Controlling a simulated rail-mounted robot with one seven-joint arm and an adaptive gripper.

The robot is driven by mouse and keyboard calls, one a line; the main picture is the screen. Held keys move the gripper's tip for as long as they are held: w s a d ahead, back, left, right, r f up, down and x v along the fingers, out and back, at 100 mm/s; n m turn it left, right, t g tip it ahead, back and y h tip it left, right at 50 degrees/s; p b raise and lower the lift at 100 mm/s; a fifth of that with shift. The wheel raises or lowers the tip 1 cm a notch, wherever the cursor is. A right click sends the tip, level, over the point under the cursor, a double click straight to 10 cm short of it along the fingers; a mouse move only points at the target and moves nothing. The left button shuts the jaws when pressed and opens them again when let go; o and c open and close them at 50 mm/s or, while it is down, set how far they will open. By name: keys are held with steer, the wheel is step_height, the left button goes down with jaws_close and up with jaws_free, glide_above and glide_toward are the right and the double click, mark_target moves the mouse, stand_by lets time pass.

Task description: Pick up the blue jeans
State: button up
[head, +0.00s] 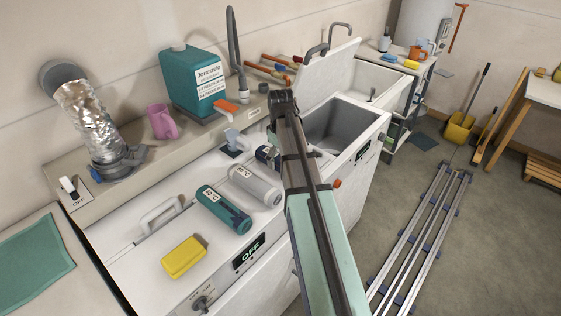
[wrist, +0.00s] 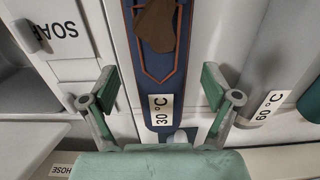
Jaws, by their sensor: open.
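The blue jeans (wrist: 155,60) form a narrow dark-blue bundle with orange stitching, a brown patch and a white 30 °C label in the wrist view. My gripper (wrist: 159,88) is open, with one green-padded finger on each side of the jeans. In the head view a small dark-blue part of the jeans (head: 267,156) shows on the white washer top, left of my arm. My arm hides the rest of them and my fingertips there.
A grey bundle (head: 256,185) and a teal bundle (head: 222,209) lie left of the jeans. A yellow block (head: 184,257) is nearer the front. The open washer tub (head: 343,122) is to the right. A teal detergent jug (head: 192,82) and pink cup (head: 161,121) stand behind.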

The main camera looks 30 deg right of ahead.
steer(key=shift+f, duration=1.15)
steer(key=c, duration=1.5)
